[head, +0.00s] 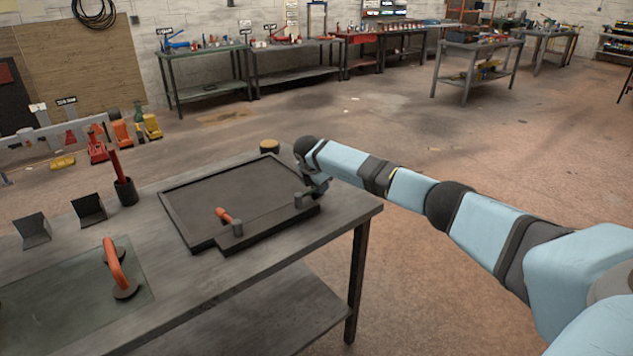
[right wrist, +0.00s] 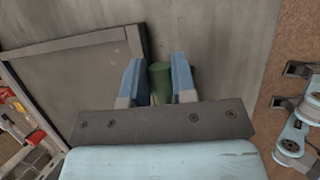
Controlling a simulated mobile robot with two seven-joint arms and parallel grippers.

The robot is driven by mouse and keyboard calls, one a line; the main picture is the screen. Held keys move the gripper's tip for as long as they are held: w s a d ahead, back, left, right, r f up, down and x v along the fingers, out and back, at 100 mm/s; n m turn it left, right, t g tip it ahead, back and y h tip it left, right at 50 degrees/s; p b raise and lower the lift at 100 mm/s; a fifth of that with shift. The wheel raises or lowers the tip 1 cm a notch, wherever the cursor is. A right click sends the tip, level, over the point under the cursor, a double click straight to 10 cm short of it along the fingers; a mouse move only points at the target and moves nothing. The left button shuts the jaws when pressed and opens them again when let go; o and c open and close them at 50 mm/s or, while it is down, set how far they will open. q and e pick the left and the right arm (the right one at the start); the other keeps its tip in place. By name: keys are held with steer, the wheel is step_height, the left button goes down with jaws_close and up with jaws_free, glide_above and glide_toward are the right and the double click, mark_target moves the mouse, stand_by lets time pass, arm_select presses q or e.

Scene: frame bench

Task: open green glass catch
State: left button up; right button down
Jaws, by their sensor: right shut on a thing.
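The green catch (right wrist: 160,78) shows in the right wrist view as a green cylinder between my two blue fingers. My right gripper (right wrist: 158,85) is shut on it. In the head view my right gripper (head: 318,188) is at the right front corner of the dark frame (head: 207,247), and it hides the green part. My left gripper is not in view.
The bench (head: 300,245) is clear in front of the frame. A dark cup (head: 126,191) with a red tool and two angled dark holders (head: 90,210) stand left of the frame. A round yellowish-topped item (head: 269,146) is behind it.

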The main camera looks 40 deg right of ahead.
steer(key=shift+s+m, duration=0.15)
steer(key=shift+m, duration=0.15)
steer(key=c, duration=0.9)
jaws_free()
steer(key=v, duration=1.4)
steer(key=shift+f, duration=0.1)
